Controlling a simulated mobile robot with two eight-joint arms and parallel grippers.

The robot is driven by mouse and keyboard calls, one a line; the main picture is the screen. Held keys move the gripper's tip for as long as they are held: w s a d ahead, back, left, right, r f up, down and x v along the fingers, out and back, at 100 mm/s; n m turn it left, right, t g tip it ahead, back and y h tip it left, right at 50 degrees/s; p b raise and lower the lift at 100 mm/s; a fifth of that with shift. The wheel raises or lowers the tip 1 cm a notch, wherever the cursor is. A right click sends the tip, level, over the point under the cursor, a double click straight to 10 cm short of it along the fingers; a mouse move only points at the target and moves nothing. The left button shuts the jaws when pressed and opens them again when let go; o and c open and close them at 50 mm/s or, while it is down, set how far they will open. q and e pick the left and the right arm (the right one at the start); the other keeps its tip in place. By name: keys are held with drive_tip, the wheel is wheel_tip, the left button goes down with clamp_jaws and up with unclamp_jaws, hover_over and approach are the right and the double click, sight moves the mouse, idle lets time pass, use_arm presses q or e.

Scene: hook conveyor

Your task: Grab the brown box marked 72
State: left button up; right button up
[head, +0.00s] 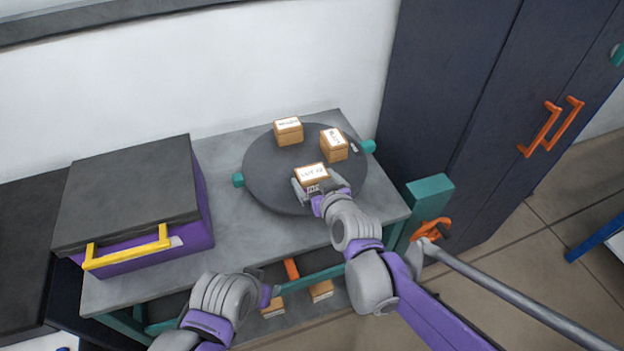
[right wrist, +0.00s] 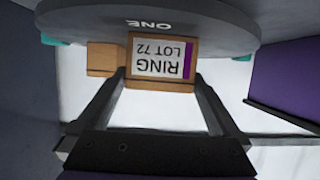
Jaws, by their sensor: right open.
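The brown box marked 72 (head: 313,170) sits on the near part of a dark round turntable (head: 262,170). In the right wrist view the box (right wrist: 160,86) appears upside down, with a white label reading RING LOT 72 and a purple stripe. My right gripper (head: 318,187) is open at the near side of the box. In the right wrist view its two fingers (right wrist: 161,80) reach along either side of the box's lower end; whether they touch it I cannot tell. My left gripper (head: 267,294) is low, before the table's front edge, its fingers unclear.
Two other labelled brown boxes stand on the turntable, one behind left (head: 288,135) and one behind right (head: 334,149). A purple case (head: 130,200) with a dark lid and yellow handle stands left. A dark cabinet (head: 455,90) stands right. More boxes (head: 320,290) lie below the tabletop.

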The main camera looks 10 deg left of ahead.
drive_tip(key=shift+x, duration=1.2)
drive_tip(key=c, duration=1.1)
